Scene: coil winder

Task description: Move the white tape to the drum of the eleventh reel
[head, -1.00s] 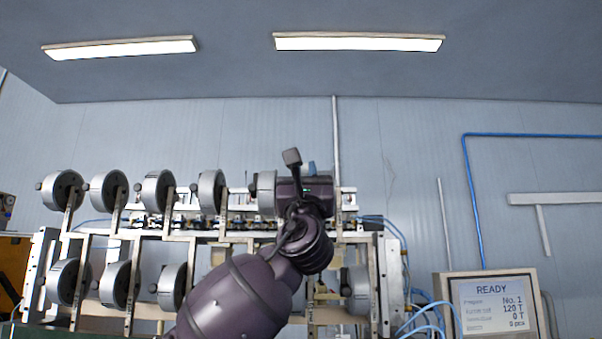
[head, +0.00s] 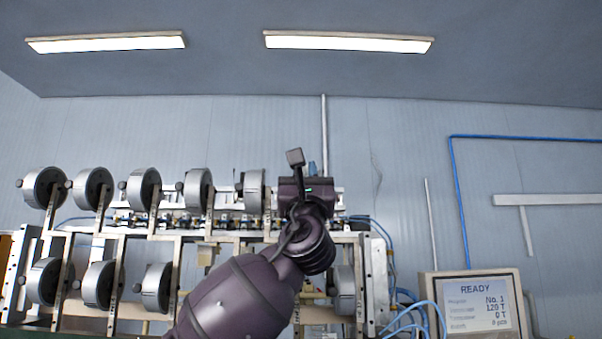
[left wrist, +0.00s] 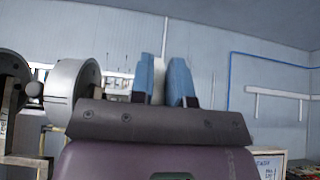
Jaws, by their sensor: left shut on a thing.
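My left gripper (head: 312,168) is raised in front of the winder, just right of the last clearly visible upper reel (head: 253,190). In the left wrist view its two blue fingers (left wrist: 161,78) point up and are shut on a narrow pale piece, the white tape (left wrist: 158,80). The tape cannot be made out in the head view. A grey reel drum (left wrist: 72,92) stands close to the left of the fingers, apart from them. I cannot tell which reel is the eleventh; my arm hides part of the lower row. My right gripper is not in view.
Several grey reels stand in two rows on the metal frame (head: 373,280), including a lower one (head: 343,290) right of my arm. A READY display (head: 480,303) stands at the lower right beside blue hoses.

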